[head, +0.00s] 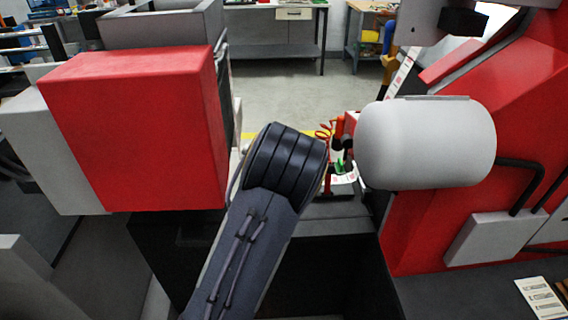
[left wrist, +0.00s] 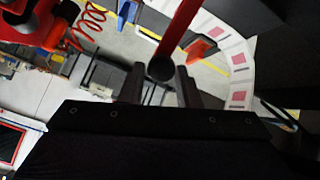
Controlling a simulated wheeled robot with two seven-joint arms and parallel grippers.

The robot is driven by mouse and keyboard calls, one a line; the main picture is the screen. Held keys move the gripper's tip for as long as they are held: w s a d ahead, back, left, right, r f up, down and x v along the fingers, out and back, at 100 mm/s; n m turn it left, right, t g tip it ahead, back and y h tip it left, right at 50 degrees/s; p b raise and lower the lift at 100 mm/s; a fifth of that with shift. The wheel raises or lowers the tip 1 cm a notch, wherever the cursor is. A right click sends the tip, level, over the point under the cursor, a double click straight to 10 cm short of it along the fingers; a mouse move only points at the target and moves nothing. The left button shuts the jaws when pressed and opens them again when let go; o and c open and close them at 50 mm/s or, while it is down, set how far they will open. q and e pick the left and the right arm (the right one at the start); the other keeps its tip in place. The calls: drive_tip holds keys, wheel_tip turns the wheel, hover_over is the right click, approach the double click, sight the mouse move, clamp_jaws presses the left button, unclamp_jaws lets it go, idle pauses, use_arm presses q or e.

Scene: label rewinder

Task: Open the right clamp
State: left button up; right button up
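In the left wrist view a red lever (left wrist: 179,30) ends in a round black knob (left wrist: 160,68); it looks like a clamp handle. My left gripper (left wrist: 161,84) has its two dark fingers apart, one on each side of the knob. I cannot tell whether they touch it. In the head view my dark left arm hides its gripper and much of the clamp area. Small red and black clamp parts (head: 348,122) show just right of the arm. My right gripper is in neither view.
A red box-shaped housing (head: 135,130) stands left of my arm. A light grey rounded body (head: 426,143) and a red machine frame (head: 530,110) stand close on the right. A curved label strip (left wrist: 238,60) and a coiled red cable (left wrist: 90,22) show in the wrist view.

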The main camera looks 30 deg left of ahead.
use_arm(q)
drive_tip(key=o, duration=0.4)
drive_tip(key=shift+r, duration=0.2)
drive_tip(key=shift+f, duration=0.15)
drive_tip(key=v, duration=0.8)
drive_tip(key=shift+f, duration=0.1)
